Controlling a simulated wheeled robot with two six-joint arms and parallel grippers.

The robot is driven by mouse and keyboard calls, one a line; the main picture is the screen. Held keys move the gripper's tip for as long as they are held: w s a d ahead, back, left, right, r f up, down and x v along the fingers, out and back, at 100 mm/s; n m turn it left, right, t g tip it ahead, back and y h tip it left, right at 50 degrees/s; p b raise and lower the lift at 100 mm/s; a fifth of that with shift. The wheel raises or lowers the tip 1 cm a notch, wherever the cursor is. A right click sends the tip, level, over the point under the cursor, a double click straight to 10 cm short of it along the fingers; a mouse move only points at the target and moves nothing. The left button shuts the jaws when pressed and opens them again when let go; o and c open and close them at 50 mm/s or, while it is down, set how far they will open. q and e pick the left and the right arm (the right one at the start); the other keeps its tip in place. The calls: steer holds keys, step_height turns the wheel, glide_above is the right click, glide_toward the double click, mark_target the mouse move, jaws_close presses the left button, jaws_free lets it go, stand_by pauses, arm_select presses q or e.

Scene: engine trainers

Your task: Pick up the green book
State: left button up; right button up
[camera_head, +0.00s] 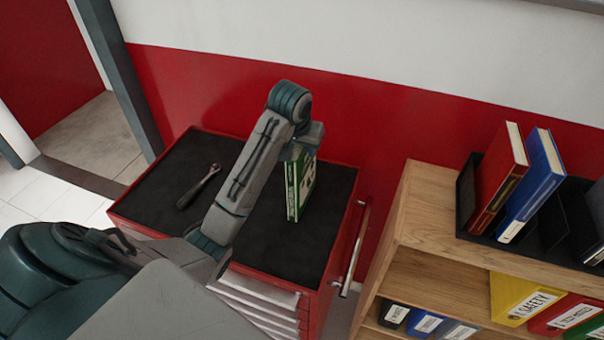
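The green book (293,191) stands upright on the black top of the red tool cart (262,252), with its spine towards me and part of its cover to the right. My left arm reaches over the cart from the lower left. My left gripper (303,152) points down at the top of the book. Its fingers are mostly hidden by the arm and blend with the book's upper edge, so I cannot tell whether they are around it or closed on it. My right gripper is out of view.
A ratchet wrench (198,187) lies on the cart's left side. A metal handle (354,248) sticks out on its right. A wooden shelf (430,215) stands at the right, with a red book (499,177) and a blue book (534,184) on top and several binders below. A red-and-white wall is behind.

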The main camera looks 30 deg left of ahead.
arm_select(q)
jaws_close()
steer(key=shift+r, duration=0.1)
stand_by(1.0)
